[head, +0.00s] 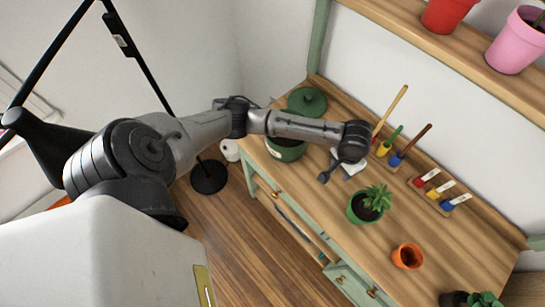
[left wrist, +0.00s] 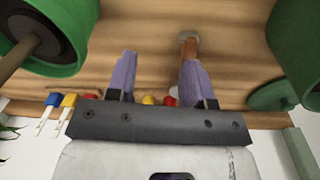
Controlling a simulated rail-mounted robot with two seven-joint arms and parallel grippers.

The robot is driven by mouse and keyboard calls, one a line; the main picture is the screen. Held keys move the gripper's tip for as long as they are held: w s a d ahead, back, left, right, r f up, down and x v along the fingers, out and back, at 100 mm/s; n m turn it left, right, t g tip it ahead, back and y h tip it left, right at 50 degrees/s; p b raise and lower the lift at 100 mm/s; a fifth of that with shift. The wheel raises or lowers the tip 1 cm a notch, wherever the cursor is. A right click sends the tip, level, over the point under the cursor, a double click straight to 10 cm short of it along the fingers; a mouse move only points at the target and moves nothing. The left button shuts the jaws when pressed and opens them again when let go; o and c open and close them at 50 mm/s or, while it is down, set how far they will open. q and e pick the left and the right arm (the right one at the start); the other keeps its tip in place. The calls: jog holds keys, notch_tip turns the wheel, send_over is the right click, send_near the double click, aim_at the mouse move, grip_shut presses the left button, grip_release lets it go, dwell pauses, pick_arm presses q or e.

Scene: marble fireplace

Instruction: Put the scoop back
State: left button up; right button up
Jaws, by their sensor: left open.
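My left gripper (head: 343,169) hangs low over the workbench, just right of a green pot (head: 287,151). In the left wrist view its two purple-grey fingers (left wrist: 156,62) stand apart, with bare wood between them. A short brown wooden piece with a greyish end (left wrist: 188,47) shows at the tip of the right-hand finger. It may be part of the scoop, but the finger and the view hide the rest. I cannot pick out the whole scoop for certain. My right gripper is not in view.
A green lid (head: 307,101) lies at the bench's back left. A rack of upright handled tools (head: 397,160) and one with coloured tags (head: 440,190) line the back. A succulent in a green pot (head: 361,211) and an orange pot (head: 407,256) stand nearer the front.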

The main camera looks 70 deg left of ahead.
pick_arm(q)
jog(key=s+d+f, duration=0.1)
jog(key=s+d, duration=0.1)
jog(key=s+d+f+m, duration=0.1)
jog(key=s+d, duration=0.1)
jog(key=s+d+f+m+h, duration=0.1)
jog(key=s+d, duration=0.1)
jog(key=shift+s+d+f+t, duration=0.15)
jog(key=shift+d+t, duration=0.1)
jog(key=shift+t, duration=0.05)
jog(key=s+a+m+t+y, duration=0.1)
jog(key=s+m+t, duration=0.1)
jog(key=s, duration=1.7)
jog(key=shift+a+r, duration=0.25)
jog(key=shift+r, duration=0.1)
